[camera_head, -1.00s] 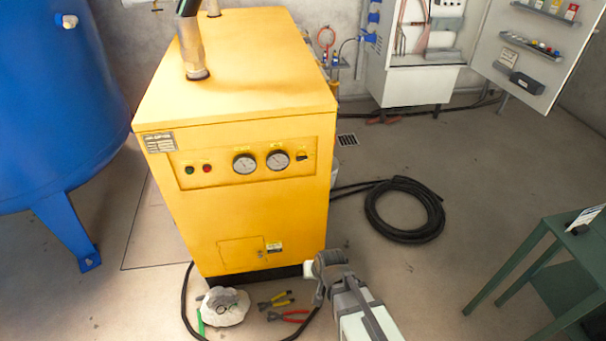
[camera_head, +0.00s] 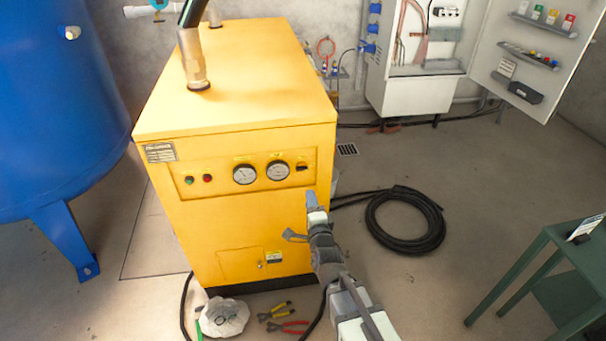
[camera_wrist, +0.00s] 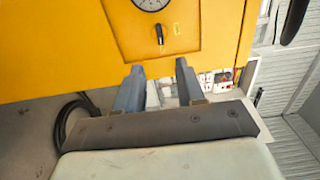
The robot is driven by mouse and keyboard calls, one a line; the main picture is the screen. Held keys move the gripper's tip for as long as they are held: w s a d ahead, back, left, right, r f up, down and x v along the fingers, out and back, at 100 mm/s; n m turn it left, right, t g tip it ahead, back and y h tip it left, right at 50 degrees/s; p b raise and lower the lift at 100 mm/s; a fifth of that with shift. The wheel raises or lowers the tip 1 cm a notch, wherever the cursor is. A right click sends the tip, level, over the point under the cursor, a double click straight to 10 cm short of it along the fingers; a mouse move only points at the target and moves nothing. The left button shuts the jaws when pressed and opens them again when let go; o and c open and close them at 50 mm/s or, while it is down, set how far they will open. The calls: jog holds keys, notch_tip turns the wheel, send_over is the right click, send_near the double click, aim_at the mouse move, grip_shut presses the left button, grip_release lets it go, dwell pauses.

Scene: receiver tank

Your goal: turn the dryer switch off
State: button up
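The yellow dryer (camera_head: 240,225) stands in the middle of the head view. Its front panel has a small black switch (camera_head: 302,167) at the right end, beside two round gauges (camera_head: 261,173). In the wrist view the black switch (camera_wrist: 159,34) points roughly up and down on the yellow panel, with a gauge (camera_wrist: 150,3) above it. My gripper (camera_head: 312,200) is in front of the dryer's right side, below the switch. In the wrist view its two fingers (camera_wrist: 158,82) are apart with nothing between them, short of the switch.
A green and a red indicator (camera_head: 198,179) sit left of the gauges. A blue tank (camera_head: 60,110) stands at left, a green table (camera_head: 560,260) at right. Pliers (camera_head: 283,318), a white rag (camera_head: 225,315) and a coiled black hose (camera_head: 405,220) lie on the floor.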

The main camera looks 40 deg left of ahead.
aim_at(302, 170)
jog(key=x, duration=1.3)
jog(key=shift+w+a+f, duration=0.15)
jog(key=shift+w+a, duration=0.1)
jog(key=shift+a, duration=0.05)
jog(key=shift+c, duration=0.4)
grip_shut()
